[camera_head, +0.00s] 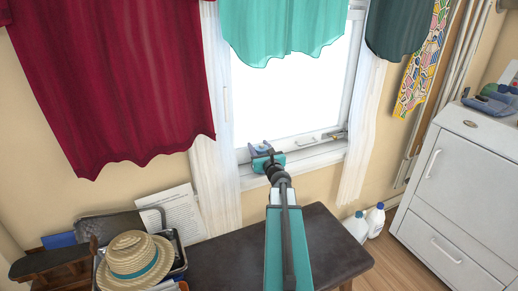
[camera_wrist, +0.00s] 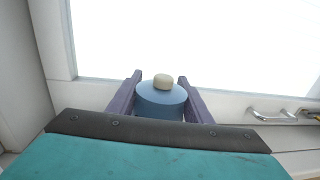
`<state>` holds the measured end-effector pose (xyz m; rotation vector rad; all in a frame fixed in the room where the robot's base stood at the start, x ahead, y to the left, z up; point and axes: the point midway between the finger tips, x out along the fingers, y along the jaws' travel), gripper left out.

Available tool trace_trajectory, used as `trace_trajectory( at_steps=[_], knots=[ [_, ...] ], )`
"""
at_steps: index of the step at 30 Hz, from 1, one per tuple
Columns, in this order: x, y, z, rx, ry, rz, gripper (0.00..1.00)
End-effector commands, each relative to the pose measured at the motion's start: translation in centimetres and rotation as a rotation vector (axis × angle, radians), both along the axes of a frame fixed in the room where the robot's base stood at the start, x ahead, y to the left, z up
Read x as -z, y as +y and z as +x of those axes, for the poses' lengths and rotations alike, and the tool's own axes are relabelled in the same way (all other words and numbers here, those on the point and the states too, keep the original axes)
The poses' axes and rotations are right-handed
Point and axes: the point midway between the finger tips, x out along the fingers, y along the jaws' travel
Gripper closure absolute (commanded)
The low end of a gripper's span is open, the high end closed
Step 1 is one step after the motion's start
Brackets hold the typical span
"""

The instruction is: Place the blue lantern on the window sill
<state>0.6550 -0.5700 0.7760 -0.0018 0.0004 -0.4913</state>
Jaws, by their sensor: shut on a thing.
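The blue lantern (camera_wrist: 160,101) is a blue round body with a beige knob on top, seen in the wrist view. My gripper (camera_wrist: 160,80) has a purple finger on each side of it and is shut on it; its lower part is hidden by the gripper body. In the head view my gripper (camera_head: 264,149) is at the window's lower left, over or just in front of the white window sill (camera_head: 326,156). I cannot tell whether the lantern touches the sill.
A window handle (camera_wrist: 274,114) is right of the lantern. White curtains (camera_head: 216,150) flank the window. A dark bench (camera_head: 225,265) stands below, with a straw hat (camera_head: 134,255) at its left. White jugs (camera_head: 374,220) and a white cabinet (camera_head: 460,185) are at right.

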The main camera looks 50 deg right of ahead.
Motion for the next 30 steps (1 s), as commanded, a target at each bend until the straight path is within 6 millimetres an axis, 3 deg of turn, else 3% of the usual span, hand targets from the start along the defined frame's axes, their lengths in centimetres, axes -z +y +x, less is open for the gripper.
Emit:
trace_trajectory(
  at_steps=[11, 12, 15, 30],
  knots=[
    [0.22, 0.01, 0.0, -0.001, -0.001, 0.0, 0.87],
    [0.18, 0.0, -0.01, 0.0, 0.0, 0.0, 0.5],
    [0.16, 0.0, -0.01, 0.0, 0.0, 0.0, 0.36],
    [-0.06, 0.03, -0.29, 0.001, 0.0, 0.001, 0.36]
  ],
)
